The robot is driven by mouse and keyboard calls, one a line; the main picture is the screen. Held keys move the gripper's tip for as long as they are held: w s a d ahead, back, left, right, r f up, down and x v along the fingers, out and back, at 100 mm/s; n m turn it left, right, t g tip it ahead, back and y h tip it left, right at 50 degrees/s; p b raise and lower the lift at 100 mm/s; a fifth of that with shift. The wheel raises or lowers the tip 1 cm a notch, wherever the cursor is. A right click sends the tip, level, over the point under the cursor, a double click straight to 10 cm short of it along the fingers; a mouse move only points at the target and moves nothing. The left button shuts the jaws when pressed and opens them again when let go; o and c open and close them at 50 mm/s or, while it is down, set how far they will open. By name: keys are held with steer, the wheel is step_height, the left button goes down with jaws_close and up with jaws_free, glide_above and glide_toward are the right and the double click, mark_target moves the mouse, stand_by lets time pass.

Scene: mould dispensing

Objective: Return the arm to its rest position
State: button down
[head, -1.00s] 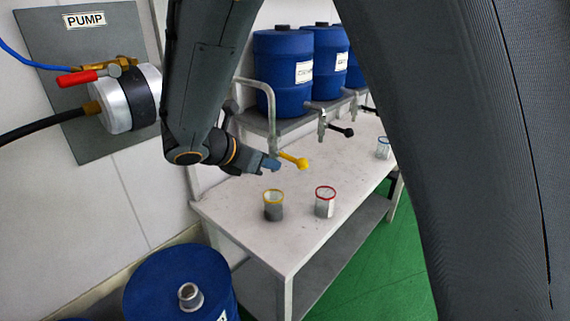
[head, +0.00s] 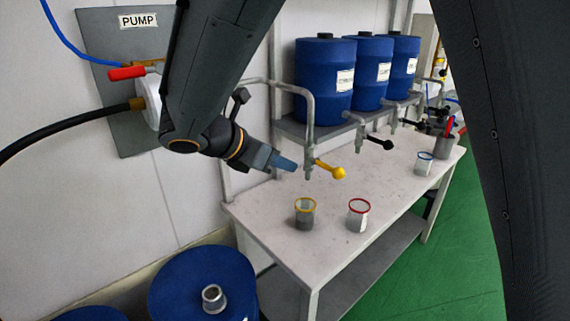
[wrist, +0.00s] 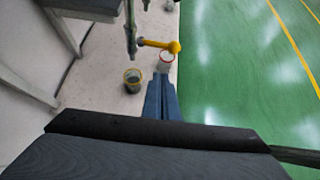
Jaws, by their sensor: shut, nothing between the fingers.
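My gripper (head: 288,164) is shut and empty in the head view, above the left end of the table. It is close to the tap with the yellow handle (head: 330,169). In the wrist view my gripper (wrist: 161,85) points towards the cups, its blue fingers together. The yellow-rimmed cup (head: 305,214) holds something grey and stands on the table (head: 262,212). The red-rimmed cup (head: 358,216) stands to its right. Both cups also show in the wrist view, the yellow-rimmed one (wrist: 132,82) apart from the fingers.
Several blue drums (head: 325,80) stand on a shelf behind the table. A blue-rimmed cup (head: 424,163) stands farther right, near a grey container (head: 443,145). The pump (head: 150,102) is on the wall at left. A large blue drum (head: 185,285) stands on the floor at lower left.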

steer(key=s+d+f+m+g+y, duration=0.2)
steer(key=s+d+f+m+y, duration=0.2)
steer(key=d+m, duration=0.5)
steer(key=s+d+f+m+g+y, duration=0.3)
steer(key=s+d+f+m, duration=0.5)
steer(key=m, duration=0.9)
steer(key=s+d+y, duration=0.1)
steer(key=s, duration=0.1)
steer(key=shift+s+f, duration=0.3)
steer(key=shift+s, duration=0.05)
steer(key=shift+s, duration=0.1)
